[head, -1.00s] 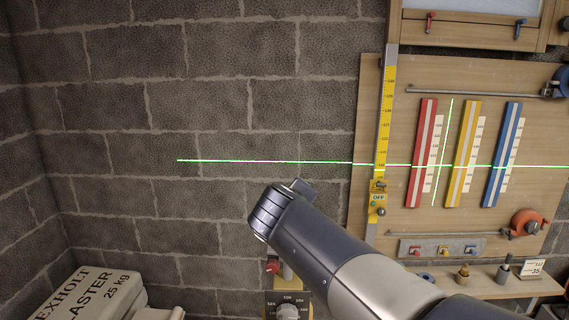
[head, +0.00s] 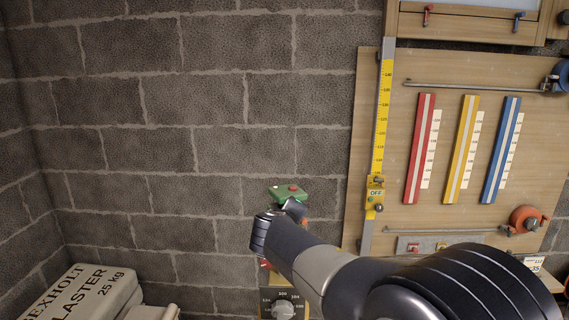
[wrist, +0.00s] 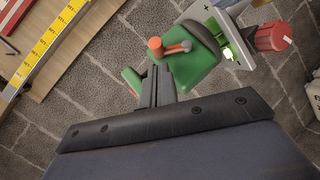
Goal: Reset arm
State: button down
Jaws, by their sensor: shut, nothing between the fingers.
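My gripper (head: 294,207) is shut and empty, in front of the block wall left of the wooden board. In the head view a green housing (head: 287,190) with a red-topped part shows just above and behind it. In the wrist view the shut fingers (wrist: 157,80) point at a green housing (wrist: 190,72) with an orange-ended grey lever (wrist: 170,47). The fingers overlap its left edge; I cannot tell whether they touch it. Beside it is a white plate (wrist: 212,22) with a lit green square.
The board (head: 445,75) carries red, yellow and blue strips and, at its left edge, a yellow scale (head: 383,120) with an OFF slider (head: 376,194). A numbered dial (head: 284,304) sits below my arm. Plaster bags (head: 85,297) lie lower left. A red cylinder (wrist: 272,37) is right of the plate.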

jog(key=a+f+n+t+h+b, duration=0.1)
jog(key=t, duration=0.1)
jog(key=s+a+f+n+t+h+b, duration=0.1)
jog(key=n+t+b, duration=0.1)
jog(key=a+f+n+t+b, duration=0.1)
jog(key=a+n+t+b, duration=0.1)
jog(key=shift+s+f+h, duration=0.25)
jog(key=shift+f+h, duration=0.1)
jog(key=shift+h, duration=0.05)
dwell(0.6)
jog(key=shift+d, duration=0.15)
